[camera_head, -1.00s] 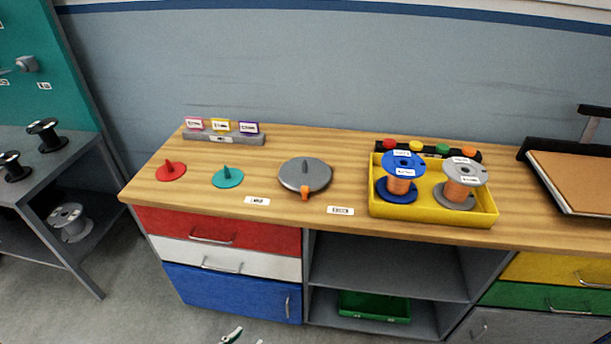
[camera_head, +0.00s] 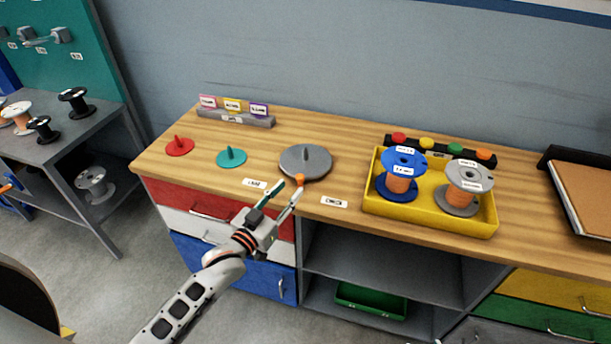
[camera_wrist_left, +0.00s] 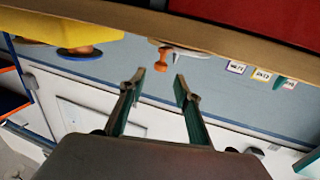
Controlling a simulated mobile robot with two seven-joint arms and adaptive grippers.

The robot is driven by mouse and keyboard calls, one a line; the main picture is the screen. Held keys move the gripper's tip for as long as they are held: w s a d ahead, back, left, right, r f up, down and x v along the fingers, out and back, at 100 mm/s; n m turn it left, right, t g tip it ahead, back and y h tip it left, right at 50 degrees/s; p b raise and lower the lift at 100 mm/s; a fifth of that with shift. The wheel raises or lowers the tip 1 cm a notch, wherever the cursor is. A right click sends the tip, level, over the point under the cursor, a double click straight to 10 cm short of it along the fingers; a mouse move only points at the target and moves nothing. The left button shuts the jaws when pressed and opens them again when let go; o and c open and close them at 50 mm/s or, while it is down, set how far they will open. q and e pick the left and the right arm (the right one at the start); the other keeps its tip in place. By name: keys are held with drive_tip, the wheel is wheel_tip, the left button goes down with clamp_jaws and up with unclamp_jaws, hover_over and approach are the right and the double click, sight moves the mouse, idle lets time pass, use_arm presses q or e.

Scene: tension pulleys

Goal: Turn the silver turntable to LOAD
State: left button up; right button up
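The silver turntable (camera_head: 305,160) is a grey disc with a raised bar, flat on the wooden bench. Its orange knob (camera_head: 299,179) is at the front edge, between two white labels: one left (camera_head: 255,184), one right (camera_head: 334,202). Their print is too small to read surely. My left gripper (camera_head: 285,191) is open and empty at the bench's front edge, just short of the knob. In the left wrist view the orange knob (camera_wrist_left: 161,60) shows beyond and between the parted fingertips (camera_wrist_left: 159,78); the turntable's edge (camera_wrist_left: 180,51) is partly hidden. My right gripper is not in view.
Red (camera_head: 179,147) and teal (camera_head: 231,157) discs with upright pegs lie left of the turntable. A yellow tray (camera_head: 440,217) holding a blue spool (camera_head: 403,160) and a silver spool (camera_head: 470,176) is on the right. A grey card holder (camera_head: 235,118) stands behind.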

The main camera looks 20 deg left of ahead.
sight(298, 179)
use_arm(q)
drive_tip(key=x, duration=0.7)
drive_tip(key=shift+w, duration=0.1)
clamp_jaws()
